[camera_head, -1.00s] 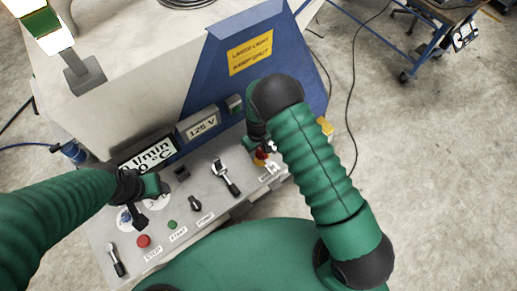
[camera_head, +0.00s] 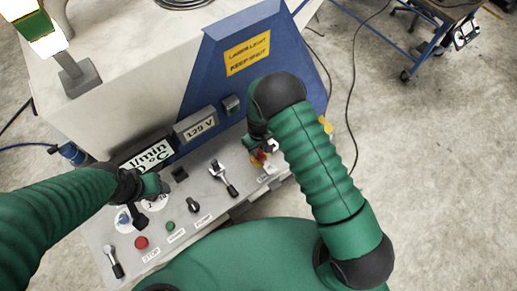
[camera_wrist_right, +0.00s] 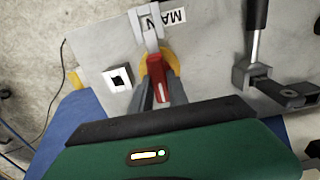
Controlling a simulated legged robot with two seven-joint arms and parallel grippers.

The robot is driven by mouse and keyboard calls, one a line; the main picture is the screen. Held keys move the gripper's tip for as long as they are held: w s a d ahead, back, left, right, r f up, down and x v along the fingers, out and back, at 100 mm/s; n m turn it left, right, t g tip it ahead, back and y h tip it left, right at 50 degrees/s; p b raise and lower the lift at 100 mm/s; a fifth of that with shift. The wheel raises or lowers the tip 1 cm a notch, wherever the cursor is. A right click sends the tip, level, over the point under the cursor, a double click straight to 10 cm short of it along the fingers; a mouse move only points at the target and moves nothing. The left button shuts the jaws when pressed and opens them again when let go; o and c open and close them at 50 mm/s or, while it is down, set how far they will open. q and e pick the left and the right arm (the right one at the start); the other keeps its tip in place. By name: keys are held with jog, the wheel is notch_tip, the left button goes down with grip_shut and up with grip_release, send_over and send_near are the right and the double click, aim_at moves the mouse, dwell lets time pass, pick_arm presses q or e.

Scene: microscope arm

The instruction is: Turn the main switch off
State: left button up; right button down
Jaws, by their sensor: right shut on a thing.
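The main switch (camera_head: 261,157) has a red handle on a yellow base and sits at the right end of the grey control panel, partly covered by my right gripper (camera_head: 266,148). In the right wrist view the red handle (camera_wrist_right: 158,82) lies between the gripper's fingers (camera_wrist_right: 155,92), which are shut on it. The yellow base shows around it, and a label reading "MAIN" (camera_wrist_right: 165,18) is beyond. My left gripper (camera_head: 150,192) is over the panel's left part, beside round gauges; its fingers are too small and dark to tell open or shut.
The grey panel carries a red stop button (camera_head: 141,243), a green start button (camera_head: 170,226), a black knob (camera_head: 193,205) and a lever (camera_head: 223,178). A blue housing (camera_head: 225,75) with a yellow laser sign rises behind the panel. The floor on the right is largely clear.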

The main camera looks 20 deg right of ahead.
jog(key=shift+s+d+f, duration=0.1)
jog(key=shift+s+d, duration=0.1)
jog(key=shift+a, duration=0.2)
